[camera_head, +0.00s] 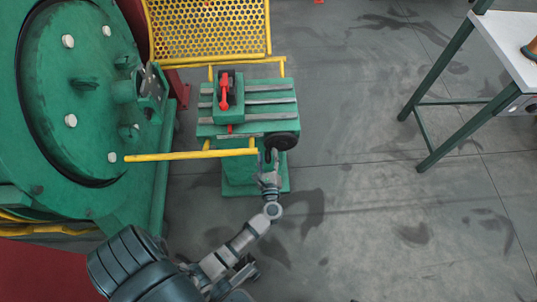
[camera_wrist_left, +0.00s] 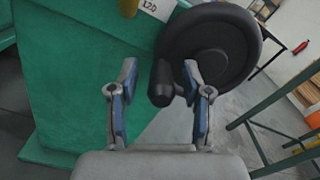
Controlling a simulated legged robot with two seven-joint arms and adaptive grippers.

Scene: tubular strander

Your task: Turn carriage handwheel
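The carriage handwheel (camera_head: 284,141) is a black disc on the front right of the green slotted carriage (camera_head: 270,121). In the left wrist view the wheel (camera_wrist_left: 222,40) fills the upper right, and its black crank handle (camera_wrist_left: 161,82) points toward me. My left gripper (camera_head: 269,160) is just in front of the wheel. In the wrist view my left gripper (camera_wrist_left: 160,72) is open, with the handle showing between its two blue-padded fingers. I cannot tell whether either finger touches the handle. The right gripper is in neither view.
A yellow rail (camera_head: 190,155) runs just left of the wheel. A large green machine housing (camera_head: 75,100) stands at the left, and a yellow mesh guard (camera_head: 208,30) is behind. A red lever (camera_head: 224,92) sits on the carriage. Clear floor lies right, toward a green-legged table (camera_head: 440,90).

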